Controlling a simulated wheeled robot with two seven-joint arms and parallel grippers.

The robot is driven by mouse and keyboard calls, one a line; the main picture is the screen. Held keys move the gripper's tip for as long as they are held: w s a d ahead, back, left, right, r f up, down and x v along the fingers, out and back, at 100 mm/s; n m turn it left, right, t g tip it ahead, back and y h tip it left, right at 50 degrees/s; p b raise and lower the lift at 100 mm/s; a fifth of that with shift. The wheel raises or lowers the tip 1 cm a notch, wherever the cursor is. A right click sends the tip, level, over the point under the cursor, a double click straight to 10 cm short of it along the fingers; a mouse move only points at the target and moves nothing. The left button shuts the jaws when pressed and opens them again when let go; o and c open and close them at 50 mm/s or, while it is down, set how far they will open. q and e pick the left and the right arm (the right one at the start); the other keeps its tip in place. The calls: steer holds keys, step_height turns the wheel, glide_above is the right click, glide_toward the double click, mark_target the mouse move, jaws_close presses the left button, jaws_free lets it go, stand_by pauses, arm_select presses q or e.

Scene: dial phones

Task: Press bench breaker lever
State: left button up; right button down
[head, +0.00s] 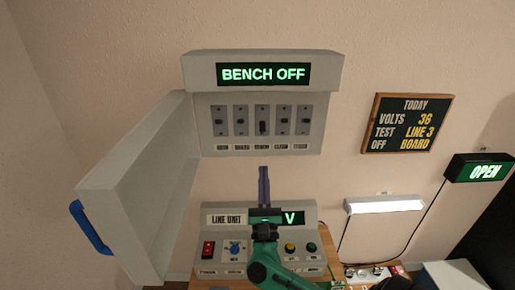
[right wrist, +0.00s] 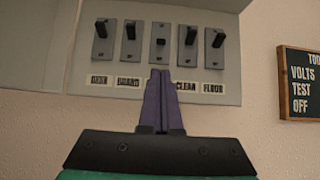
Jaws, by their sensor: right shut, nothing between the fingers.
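The breaker box (head: 194,125) hangs on the wall with its display (head: 263,74) reading BENCH OFF. Several levers sit in a row on its panel. The middle lever (head: 263,127) sits lower than its neighbours; it also shows in the right wrist view (right wrist: 160,42). Its label is hidden behind my fingers in the wrist view and too blurred to read in the head view. My right gripper (head: 263,170) is shut and empty, fingers pointing up. In the wrist view its fingertips (right wrist: 160,73) appear just below the middle lever's plate; contact is not visible. My left gripper is out of view.
The box's door (head: 135,180) stands open at left, with a blue handle (head: 92,227). A line unit console (head: 212,245) with buttons and a dial stands below, behind my right arm. A chalkboard (head: 405,123), a lit lamp (head: 384,205) and an OPEN sign (head: 480,171) are at right.

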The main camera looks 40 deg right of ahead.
mark_target(262, 126)
steer(key=p+x, duration=0.2)
steer(key=x, duration=0.7)
steer(key=shift+p, duration=0.4)
steer(key=shift+w+d+r, duration=0.2)
steer(key=shift+w+d, duration=0.05)
steer(key=shift+w, duration=0.1)
